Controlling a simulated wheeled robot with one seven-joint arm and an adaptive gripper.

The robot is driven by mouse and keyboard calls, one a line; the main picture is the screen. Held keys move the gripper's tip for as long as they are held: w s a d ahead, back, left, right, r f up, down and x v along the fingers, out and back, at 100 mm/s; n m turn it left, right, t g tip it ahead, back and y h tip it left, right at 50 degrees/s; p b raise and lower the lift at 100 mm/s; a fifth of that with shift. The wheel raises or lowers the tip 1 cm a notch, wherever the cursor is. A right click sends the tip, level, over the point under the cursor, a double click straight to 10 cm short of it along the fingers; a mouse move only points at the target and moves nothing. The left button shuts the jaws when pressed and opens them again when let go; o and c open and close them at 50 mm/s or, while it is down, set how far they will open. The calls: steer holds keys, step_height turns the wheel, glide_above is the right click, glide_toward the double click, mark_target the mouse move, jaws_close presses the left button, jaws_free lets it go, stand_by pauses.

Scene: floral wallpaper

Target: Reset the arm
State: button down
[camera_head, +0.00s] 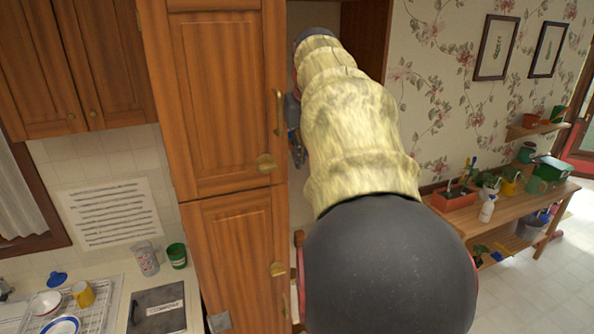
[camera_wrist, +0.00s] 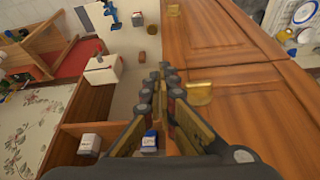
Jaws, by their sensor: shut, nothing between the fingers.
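My gripper (camera_wrist: 163,72) shows in the wrist view with its two fingers brought together at the tips and nothing between them. It lies alongside a wooden cabinet door (camera_wrist: 235,45) with a brass knob (camera_wrist: 198,92). I cannot tell whether it touches the door. In the head view my arm reaches up and forward in a yellowish sleeve, in front of the cabinet's right side. It hides most of the gripper there; only a small dark part shows beside the tall wooden cabinet (camera_head: 220,95).
A brass handle (camera_head: 279,112) sticks out by the arm. A counter with a drying rack (camera_head: 100,305) is at lower left. A wooden plant table (camera_head: 520,215) stands at right on open floor. A white box (camera_wrist: 90,143) and a blue-and-white pack (camera_wrist: 150,140) are near the gripper's base in the wrist view.

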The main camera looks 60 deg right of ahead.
steer(key=a+f+n+b, duration=0.1)
steer(key=a+f+b, duration=0.4)
steer(key=a+f, duration=0.65)
steer(key=a+f+n+b, duration=0.1)
steer(key=a+f+b, duration=0.6)
steer(key=f, duration=0.8)
steer(key=s+a+f+n+t+y+b, duration=0.1)
steer(key=s+a+f+n+b, duration=0.1)
steer(key=a+f+b, duration=0.4)
steer(key=s+a+f+n+t+y+b, duration=0.1)
steer(key=s+a+f+n+y+b, duration=0.1)
steer(key=a+f+b, duration=0.5)
steer(key=s+a+f+n, duration=0.1)
steer(key=a+f+n, duration=0.1)
steer(key=a+f, duration=0.4)
steer(key=shift+s+a+f, duration=0.3)
steer(key=shift+a+f, duration=0.05)
steer(key=shift+a, duration=1.2)
steer(key=shift+d, duration=0.1)
